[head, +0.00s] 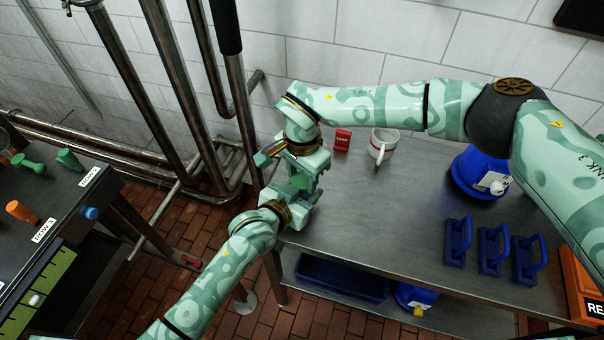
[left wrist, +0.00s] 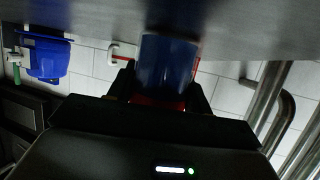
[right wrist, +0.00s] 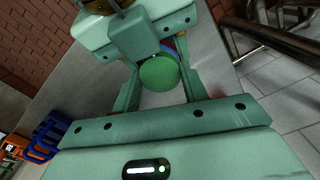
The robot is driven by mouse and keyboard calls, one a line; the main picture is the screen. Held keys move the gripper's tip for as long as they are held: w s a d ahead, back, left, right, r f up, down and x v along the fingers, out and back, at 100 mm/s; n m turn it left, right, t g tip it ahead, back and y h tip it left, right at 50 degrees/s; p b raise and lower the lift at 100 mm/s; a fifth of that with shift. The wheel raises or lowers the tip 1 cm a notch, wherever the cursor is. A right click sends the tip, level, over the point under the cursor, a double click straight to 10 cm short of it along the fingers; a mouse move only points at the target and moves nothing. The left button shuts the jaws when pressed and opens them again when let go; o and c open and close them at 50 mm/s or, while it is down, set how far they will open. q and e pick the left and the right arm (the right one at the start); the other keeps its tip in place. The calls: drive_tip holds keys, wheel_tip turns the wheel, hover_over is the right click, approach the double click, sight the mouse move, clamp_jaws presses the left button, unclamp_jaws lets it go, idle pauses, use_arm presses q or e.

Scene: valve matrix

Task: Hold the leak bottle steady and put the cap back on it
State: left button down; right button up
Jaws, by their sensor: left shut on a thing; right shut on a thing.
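The leak bottle shows as a dark blue cylinder (left wrist: 167,65) in the left wrist view, between the fingers of my left gripper (left wrist: 160,92). My left gripper is shut on it, over the table's left end. The green round cap (right wrist: 158,73) is between the fingers of my right gripper (right wrist: 158,85), which is shut on it. A sliver of blue shows just behind the cap. In the head view, my right gripper (head: 304,165) is directly above my left gripper (head: 292,196), and they hide most of the bottle. I cannot tell whether cap and bottle touch.
A red LEAK sign (head: 342,140) and a white mug (head: 383,144) stand just right of the grippers. Blue handled blocks (head: 493,250) and a blue container (head: 480,172) are farther right. Pipes (head: 190,100) rise at the left. The table's middle (head: 400,215) is clear.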

drive_tip(key=m, duration=0.6)
drive_tip(key=o, duration=1.1)
drive_tip(key=shift+r, duration=2.3)
drive_tip(key=shift+c, duration=0.5)
